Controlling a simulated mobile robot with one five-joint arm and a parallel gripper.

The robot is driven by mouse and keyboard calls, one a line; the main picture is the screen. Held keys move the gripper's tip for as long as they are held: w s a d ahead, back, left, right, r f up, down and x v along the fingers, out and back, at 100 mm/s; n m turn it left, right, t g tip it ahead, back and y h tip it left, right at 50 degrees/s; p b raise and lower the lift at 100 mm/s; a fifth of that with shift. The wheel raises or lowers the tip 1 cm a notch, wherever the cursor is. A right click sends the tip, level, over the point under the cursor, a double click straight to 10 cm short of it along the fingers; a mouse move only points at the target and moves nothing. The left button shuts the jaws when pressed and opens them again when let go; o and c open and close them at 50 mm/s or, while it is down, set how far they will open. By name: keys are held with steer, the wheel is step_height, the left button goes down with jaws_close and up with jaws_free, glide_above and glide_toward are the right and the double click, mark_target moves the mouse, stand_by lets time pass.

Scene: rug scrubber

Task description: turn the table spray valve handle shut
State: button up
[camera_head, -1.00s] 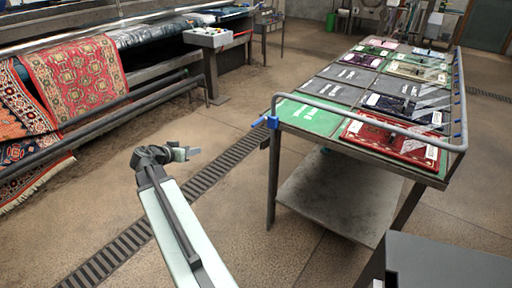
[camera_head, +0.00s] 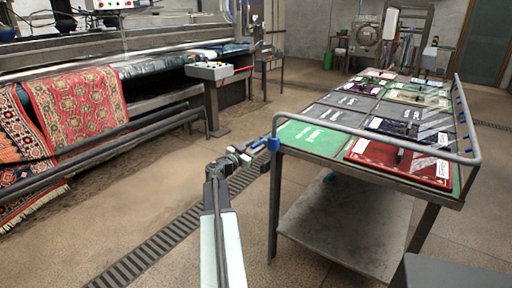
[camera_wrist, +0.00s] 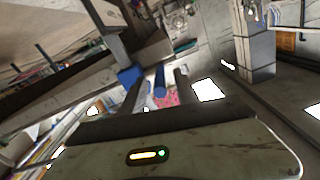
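The table's spray valve is a blue fitting (camera_head: 273,145) at the near left corner of the grey pipe rail. A short blue handle (camera_head: 257,144) points left from it. My gripper (camera_head: 251,151) is just left of the valve, close to the handle. In the wrist view, the blue valve body (camera_wrist: 128,76) and the blue handle end (camera_wrist: 159,84) are ahead of my gripper (camera_wrist: 160,88). Its two dark fingers stand apart, with the handle end appearing between them. I cannot tell whether they touch it.
The metal table (camera_head: 459,203) carries several small rugs, with the grey pipe rail (camera_head: 380,142) around its edge. A large rug machine with hanging rugs (camera_head: 80,106) stands at left. A floor drain grate (camera_head: 150,250) runs past my arm. Open floor lies between machine and table.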

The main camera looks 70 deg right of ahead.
steer(key=shift+s+d, duration=0.15)
steer(key=shift+d, duration=0.35)
jaws_close()
stand_by(1.0)
